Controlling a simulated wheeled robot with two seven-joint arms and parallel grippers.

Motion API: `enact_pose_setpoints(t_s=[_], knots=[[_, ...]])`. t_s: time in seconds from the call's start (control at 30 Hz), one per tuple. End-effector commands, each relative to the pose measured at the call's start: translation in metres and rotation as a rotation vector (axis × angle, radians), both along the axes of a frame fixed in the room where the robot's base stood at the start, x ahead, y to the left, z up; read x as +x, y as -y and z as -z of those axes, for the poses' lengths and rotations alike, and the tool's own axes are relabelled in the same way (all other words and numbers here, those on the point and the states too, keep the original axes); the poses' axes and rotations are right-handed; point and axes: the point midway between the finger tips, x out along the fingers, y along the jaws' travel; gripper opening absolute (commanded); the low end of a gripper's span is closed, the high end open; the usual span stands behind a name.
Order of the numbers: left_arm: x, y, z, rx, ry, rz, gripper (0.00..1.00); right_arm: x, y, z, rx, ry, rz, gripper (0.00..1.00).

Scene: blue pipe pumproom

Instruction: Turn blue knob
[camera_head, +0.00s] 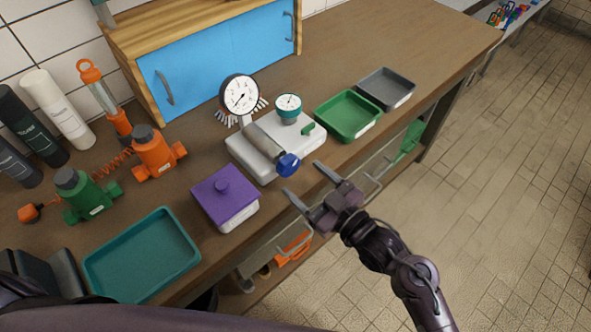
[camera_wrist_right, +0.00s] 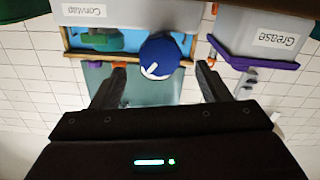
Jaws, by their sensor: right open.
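The blue knob (camera_head: 288,164) sits on the front end of a grey cylinder on a white pump unit (camera_head: 250,153) with a dial gauge (camera_head: 239,95). My right gripper (camera_head: 304,178) is open and empty, just in front of the knob over the bench's front edge. In the right wrist view the blue knob (camera_wrist_right: 160,57) shows a white mark on its face. It appears in the gap between the two open fingers (camera_wrist_right: 162,82), seemingly beyond their tips, with no contact visible. I make out no left gripper in the head view.
A purple-lidded grease box (camera_head: 226,196) stands left of the pump unit. Green (camera_head: 347,116) and grey (camera_head: 386,88) trays lie to its right, a teal tray (camera_head: 141,255) at the lower left. A blue-doored cabinet (camera_head: 215,62) stands behind. The floor in front (camera_head: 480,210) is clear.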

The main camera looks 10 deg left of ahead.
Motion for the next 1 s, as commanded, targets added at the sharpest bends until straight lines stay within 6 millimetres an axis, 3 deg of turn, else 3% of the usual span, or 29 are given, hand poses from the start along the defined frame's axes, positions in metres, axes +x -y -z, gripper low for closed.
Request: enact_pose_setpoints(t_s=[0.3,0.63,0.93,1.0], knots=[[0.0,0.0,-0.01,0.0,0.0,0.0,0.36,0.025,-0.032,-0.001,0.001,-0.002,0.0,0.69],[0.0,0.0,-0.009,0.0,0.0,-0.001,0.36,0.026,-0.034,0.0,0.0,-0.002,-0.001,0.68],[0.0,0.0,-0.009,0.0,-0.001,-0.001,0.36,0.026,-0.034,0.0,0.0,-0.002,0.0,0.29],[0.0,0.0,-0.009,0.0,0.0,-0.001,0.36,0.026,-0.034,0.0,0.0,-0.002,0.0,0.25]])
